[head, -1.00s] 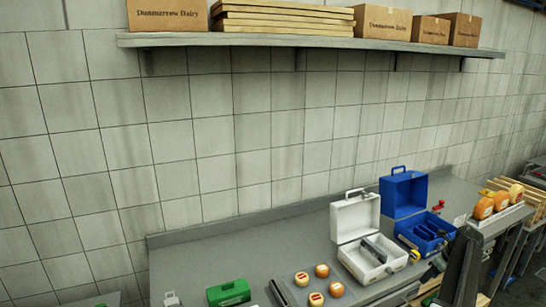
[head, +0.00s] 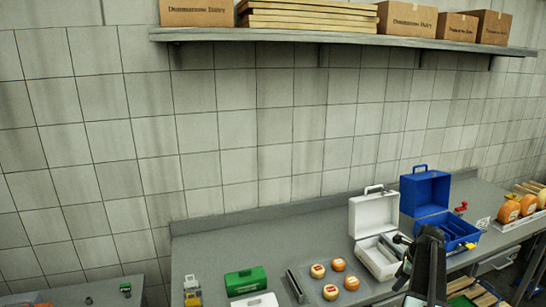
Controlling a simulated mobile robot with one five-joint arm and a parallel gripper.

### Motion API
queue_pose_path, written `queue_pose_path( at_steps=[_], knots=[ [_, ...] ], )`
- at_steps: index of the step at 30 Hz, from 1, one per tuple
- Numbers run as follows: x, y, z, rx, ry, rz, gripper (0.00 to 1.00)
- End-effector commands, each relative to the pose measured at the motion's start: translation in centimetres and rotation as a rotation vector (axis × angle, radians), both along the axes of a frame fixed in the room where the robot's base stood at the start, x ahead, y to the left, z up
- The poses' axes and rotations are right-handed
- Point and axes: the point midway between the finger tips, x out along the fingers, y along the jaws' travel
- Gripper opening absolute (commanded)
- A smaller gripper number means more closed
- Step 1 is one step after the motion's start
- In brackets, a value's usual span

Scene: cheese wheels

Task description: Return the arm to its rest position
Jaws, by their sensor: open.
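My gripper (head: 415,246), dark, shows at the lower right, in front of the gap between the white and blue boxes. It is open, and I see nothing held in it. My dark arm rises from the bottom edge below it. The open white box (head: 368,219) stands on the grey bench behind and left of the gripper; part of its right side is hidden. The open blue box (head: 424,195) stands behind it to the right. Several small cheese wheels, one of them orange (head: 338,264), lie on a grey mat left of the arm.
A green box (head: 245,281) and a yellow-and-grey item (head: 192,291) are at the bench's left part. Larger orange wheels (head: 508,211) sit on a stand at far right. A wall shelf (head: 350,39) carries cartons and boards. The bench's back strip is clear left of the boxes.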

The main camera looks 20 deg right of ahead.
Motion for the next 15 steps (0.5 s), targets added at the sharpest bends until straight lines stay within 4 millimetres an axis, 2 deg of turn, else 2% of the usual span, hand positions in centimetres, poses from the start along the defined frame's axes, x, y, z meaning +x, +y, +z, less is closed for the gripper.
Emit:
queue_pose_path(
  at_steps=[1,2,4,8,9,11,12,15],
  knots=[
    [1.1,3.2,-0.6,-0.018,0.005,0.103,0.45],
    [1.9,5.1,-0.9,-0.032,0.01,0.177,0.45],
    [3.5,10.4,-1.6,-0.069,0.02,0.385,0.45],
    [5.5,21.7,-3.1,-0.148,0.037,0.848,0.45],
    [5.8,25.2,-3.5,-0.172,0.04,0.997,0.45],
    [5.7,30.4,-4.2,-0.206,0.044,1.227,0.45],
    [5.4,33.9,-4.6,-0.228,0.044,1.384,0.45],
    [3.8,41.8,-5.6,-0.278,0.046,1.767,0.45]
  ],
)
